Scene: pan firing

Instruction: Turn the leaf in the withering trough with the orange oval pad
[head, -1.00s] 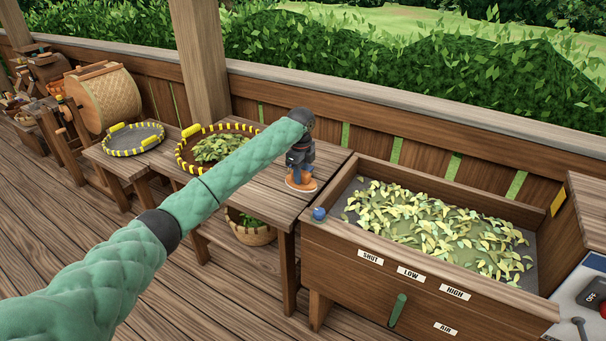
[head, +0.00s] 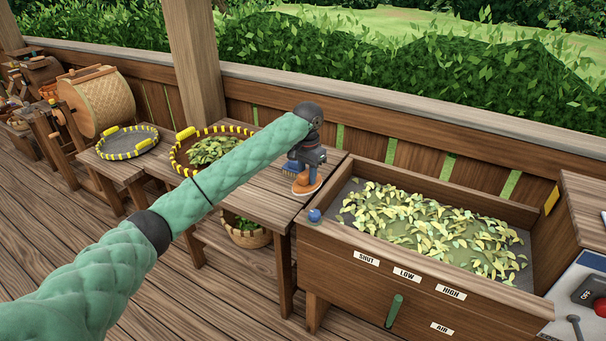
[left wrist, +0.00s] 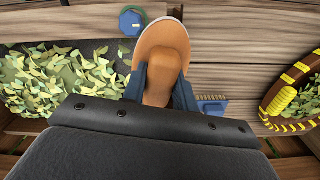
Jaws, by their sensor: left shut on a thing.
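My left gripper (head: 307,168) is shut on the orange oval pad (head: 307,186), near the right end of the wooden table beside the trough. In the left wrist view the pad (left wrist: 162,45) sits between the two fingers (left wrist: 160,84), its pale-rimmed oval end pointing up the picture. The withering trough (head: 345,253) stands to the right, with yellow-green leaf (head: 435,228) spread over its bed and some bare grey at the left end. The leaf also shows at the left of the left wrist view (left wrist: 60,80). My right gripper is not in view.
A blue knob (head: 314,215) sits on the trough's near left corner. A blue brush (head: 290,169) lies just left of the pad. A yellow-rimmed tray (head: 180,165) of leaf is on the table (head: 262,208). A control panel (head: 580,290) is at the right.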

